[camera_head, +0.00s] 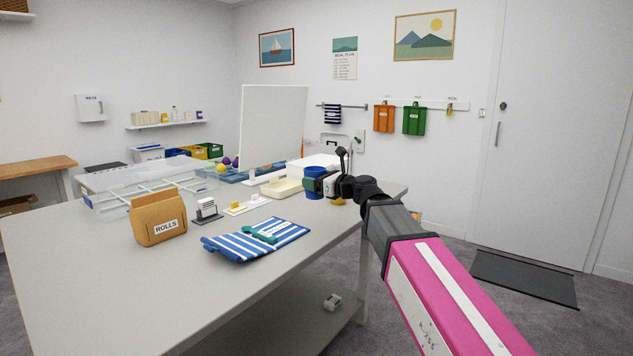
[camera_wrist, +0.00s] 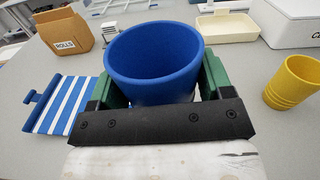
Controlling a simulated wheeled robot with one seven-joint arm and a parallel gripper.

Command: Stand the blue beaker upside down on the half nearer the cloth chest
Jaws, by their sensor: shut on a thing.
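My gripper (camera_head: 318,184) is shut on the blue beaker (camera_head: 314,171), near the far right edge of the grey table. In the wrist view the green fingers of my gripper (camera_wrist: 160,82) lie on either side of the beaker (camera_wrist: 155,62). Its open mouth faces up and its inside looks empty. Its base is hidden, so I cannot tell whether it touches the table. A white chest (camera_wrist: 290,22) with a partly cut-off label beginning with C stands behind, to the right; it also shows in the head view (camera_head: 318,161).
A yellow beaker (camera_wrist: 293,82) stands right of my gripper. A cream tray (camera_wrist: 228,27) lies behind the blue beaker. A striped cloth (camera_head: 257,241), a ROLLS bag (camera_head: 158,216) and a white upright panel (camera_head: 272,125) are on the table (camera_head: 110,290). The table's front left is clear.

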